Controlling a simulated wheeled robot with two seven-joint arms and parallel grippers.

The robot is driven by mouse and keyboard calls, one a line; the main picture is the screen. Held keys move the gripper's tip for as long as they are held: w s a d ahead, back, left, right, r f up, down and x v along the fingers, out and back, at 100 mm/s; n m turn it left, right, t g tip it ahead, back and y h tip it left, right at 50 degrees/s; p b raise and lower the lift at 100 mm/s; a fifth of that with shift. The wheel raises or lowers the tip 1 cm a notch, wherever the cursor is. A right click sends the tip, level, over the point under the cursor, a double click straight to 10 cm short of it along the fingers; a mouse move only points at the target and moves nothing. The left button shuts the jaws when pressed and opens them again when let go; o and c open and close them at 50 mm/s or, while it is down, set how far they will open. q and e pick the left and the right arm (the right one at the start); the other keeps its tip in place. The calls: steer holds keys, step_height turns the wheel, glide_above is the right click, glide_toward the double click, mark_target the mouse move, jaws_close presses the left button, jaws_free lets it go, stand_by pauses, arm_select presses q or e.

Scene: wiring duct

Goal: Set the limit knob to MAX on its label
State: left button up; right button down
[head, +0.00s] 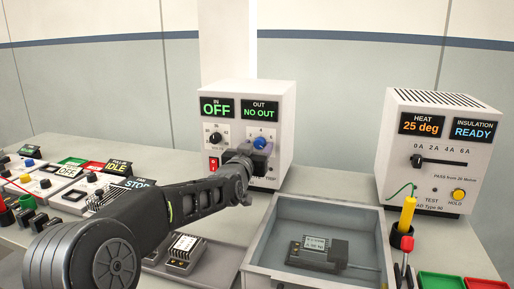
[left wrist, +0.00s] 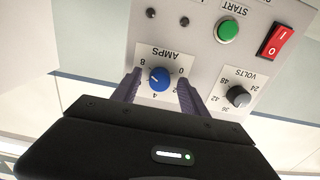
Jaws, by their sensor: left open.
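The blue knob (head: 260,143) is on the front of the white power box (head: 230,95), under the display reading OUT, NO OUT. In the left wrist view, upside down, the blue knob (left wrist: 159,79) sits on a white label (left wrist: 163,64) reading AMPS with numbers including 0 and 8. I cannot read MAX on it, nor tell surely where the knob points. My left gripper (left wrist: 159,90) is open, with one finger on each side of the blue knob; contact is not clear. In the head view the left gripper (head: 248,157) covers the panel below the knob. My right gripper is not in view.
Beside it are a black VOLTS knob (left wrist: 238,97), a red switch (left wrist: 277,39) and a green START button (left wrist: 228,30). A grey tray (head: 268,250) with a dark device stands in front. The HEAT box (head: 432,150) is at right. Small control panels (head: 68,190) line the left.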

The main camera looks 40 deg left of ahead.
arm_select(q)
jaws_close()
stand_by(0.6)
